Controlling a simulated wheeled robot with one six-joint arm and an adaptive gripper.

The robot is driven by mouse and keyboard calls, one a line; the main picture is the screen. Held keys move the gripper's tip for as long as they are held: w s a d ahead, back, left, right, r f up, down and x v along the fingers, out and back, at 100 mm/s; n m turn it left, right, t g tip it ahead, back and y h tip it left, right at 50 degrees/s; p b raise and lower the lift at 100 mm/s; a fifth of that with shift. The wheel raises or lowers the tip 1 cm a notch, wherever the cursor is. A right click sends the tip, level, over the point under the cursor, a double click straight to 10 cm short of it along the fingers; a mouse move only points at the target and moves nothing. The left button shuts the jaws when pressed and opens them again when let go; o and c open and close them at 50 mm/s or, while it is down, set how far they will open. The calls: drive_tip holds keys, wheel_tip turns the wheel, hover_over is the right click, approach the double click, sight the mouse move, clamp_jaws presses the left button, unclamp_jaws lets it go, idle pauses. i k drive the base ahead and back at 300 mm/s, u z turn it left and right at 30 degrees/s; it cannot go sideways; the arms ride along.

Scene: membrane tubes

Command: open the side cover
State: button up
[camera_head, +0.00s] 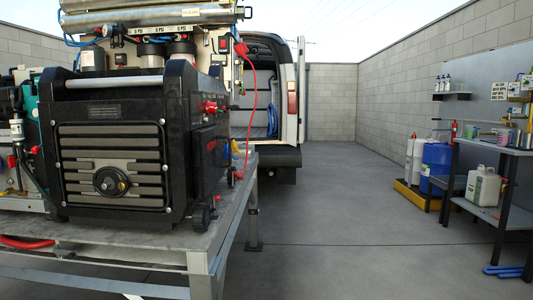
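A black boxy machine (112,145) with a slatted front panel and a round knob low in its middle stands on a metal table at the left. Its right side is seen at a steep angle. A dark flat panel (207,158) on that side looks like the side cover and appears closed. Red fittings (210,107) sit above this panel, and a small black wheel (201,217) is at the lower corner. A red cable (252,110) hangs near the right side. My gripper is not in view.
The metal table (205,262) has an open frame and legs. A van (290,100) with an open rear stands behind. A workbench (497,148) and blue drum (436,165) are along the right wall. The grey floor (345,240) between is clear.

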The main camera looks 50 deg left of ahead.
sight(208, 142)
drive_tip(key=i, duration=0.6)
drive_tip(key=u, duration=2.5)
drive_tip(key=k, duration=0.55)
drive_tip(key=z, duration=0.5)
drive_tip(key=i, duration=1.75)
drive_tip(key=u, duration=0.65)
